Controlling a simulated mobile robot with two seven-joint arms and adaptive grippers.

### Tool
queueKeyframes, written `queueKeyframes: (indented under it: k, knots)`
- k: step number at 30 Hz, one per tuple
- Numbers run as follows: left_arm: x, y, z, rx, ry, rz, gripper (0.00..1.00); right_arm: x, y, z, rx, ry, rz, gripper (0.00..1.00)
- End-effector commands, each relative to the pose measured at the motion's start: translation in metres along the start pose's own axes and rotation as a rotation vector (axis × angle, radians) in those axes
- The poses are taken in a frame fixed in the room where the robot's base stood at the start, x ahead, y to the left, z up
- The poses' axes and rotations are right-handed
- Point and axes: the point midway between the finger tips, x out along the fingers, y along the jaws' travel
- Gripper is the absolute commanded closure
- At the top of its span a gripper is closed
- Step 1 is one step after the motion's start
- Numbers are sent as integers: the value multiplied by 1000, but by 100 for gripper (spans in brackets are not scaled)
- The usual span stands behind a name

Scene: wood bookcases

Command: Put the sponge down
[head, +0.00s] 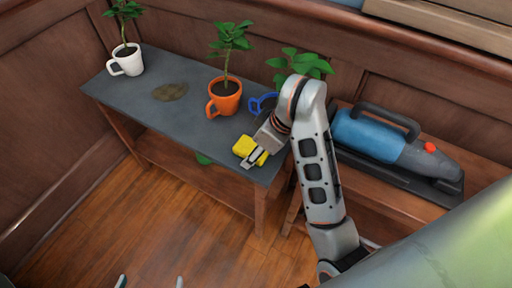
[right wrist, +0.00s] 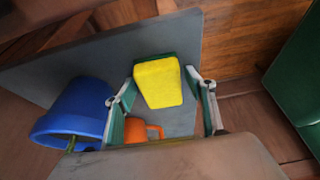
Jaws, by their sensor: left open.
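The yellow sponge (head: 243,147), with a dark green side, is at the front right corner of the grey table top (head: 150,100). My right gripper (head: 255,157) is at it, pointing down. In the right wrist view, the sponge (right wrist: 158,82) lies between the two fingertips of the right gripper (right wrist: 160,80), which are very close to its sides. I cannot tell whether they press on it, nor whether its underside rests on the table. My left gripper (head: 150,283) shows only its two fingertips at the bottom edge, apart and empty, far from the sponge.
A blue handheld vacuum (head: 365,135) lies on the right bench.

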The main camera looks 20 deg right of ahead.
Motion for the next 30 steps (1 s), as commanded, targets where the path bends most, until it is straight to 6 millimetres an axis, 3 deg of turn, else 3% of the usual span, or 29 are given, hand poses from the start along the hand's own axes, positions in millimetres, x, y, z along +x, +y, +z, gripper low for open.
queueKeyframes:
  k: [17,18,21,30]
  knots:
    - [2,-1,2,3,-5,-3,16,-4,1,-1,-4,-2,3,43]
    - [0,-6,-8,11,9,-12,16,-19,1,-6,-3,8,6,43]
    - [-6,-15,8,37,-34,-27,16,-45,0,-10,-2,16,8,43]
    - [-10,-20,8,38,-43,-41,16,-80,-5,-10,-2,7,5,43]
